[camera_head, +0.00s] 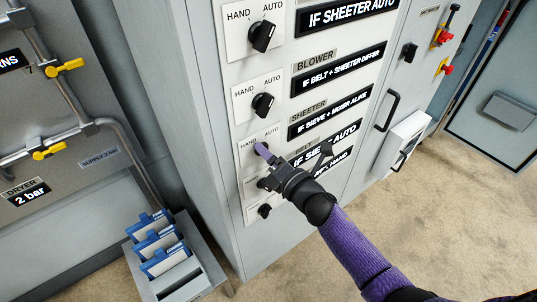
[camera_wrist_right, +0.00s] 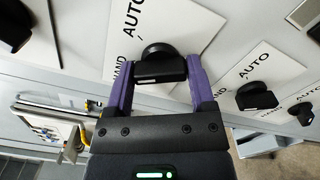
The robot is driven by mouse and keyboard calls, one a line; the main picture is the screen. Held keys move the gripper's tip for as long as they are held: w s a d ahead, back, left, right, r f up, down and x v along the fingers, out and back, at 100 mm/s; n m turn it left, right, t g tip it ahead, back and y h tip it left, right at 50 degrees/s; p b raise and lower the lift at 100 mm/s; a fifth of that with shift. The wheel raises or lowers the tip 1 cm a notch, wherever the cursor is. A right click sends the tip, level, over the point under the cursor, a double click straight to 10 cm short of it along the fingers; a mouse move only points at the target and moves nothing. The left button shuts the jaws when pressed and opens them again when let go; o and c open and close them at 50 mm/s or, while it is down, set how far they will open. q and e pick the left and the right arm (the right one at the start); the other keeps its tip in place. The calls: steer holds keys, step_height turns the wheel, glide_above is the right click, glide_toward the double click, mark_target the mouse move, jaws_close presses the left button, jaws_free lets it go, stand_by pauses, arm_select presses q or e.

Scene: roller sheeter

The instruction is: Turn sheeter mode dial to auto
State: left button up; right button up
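The sheeter mode dial is a black knob on a white HAND/AUTO plate, in the row labelled SHEETER. In the head view its plate (camera_head: 248,136) shows, but my right gripper (camera_head: 266,156) largely covers the knob. In the right wrist view the dial (camera_wrist_right: 160,66) sits between the two purple fingers of my right gripper (camera_wrist_right: 160,82), one at each side of its handle. The fingers are apart and straddle the knob; whether they touch it I cannot tell. The AUTO print shows above the knob. My left gripper is not in view.
Similar dials stand above, the blower dial (camera_head: 263,104) and a top dial (camera_head: 262,36), and others lie below, partly behind my gripper. A cabinet handle (camera_head: 387,110) and a white box (camera_head: 401,146) are to the right. A blue-tagged rack (camera_head: 195,291) stands at lower left.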

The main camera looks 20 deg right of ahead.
steer(key=c, duration=0.8)
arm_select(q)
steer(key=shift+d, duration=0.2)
arm_select(e)
steer(key=shift+o, duration=0.2)
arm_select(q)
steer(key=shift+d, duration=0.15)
arm_select(e)
steer(key=shift+m, duration=0.3)
arm_select(q)
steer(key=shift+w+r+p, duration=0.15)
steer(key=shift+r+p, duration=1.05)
steer(key=shift+p, duration=0.05)
arm_select(e)
steer(key=shift+m, duration=5.6)
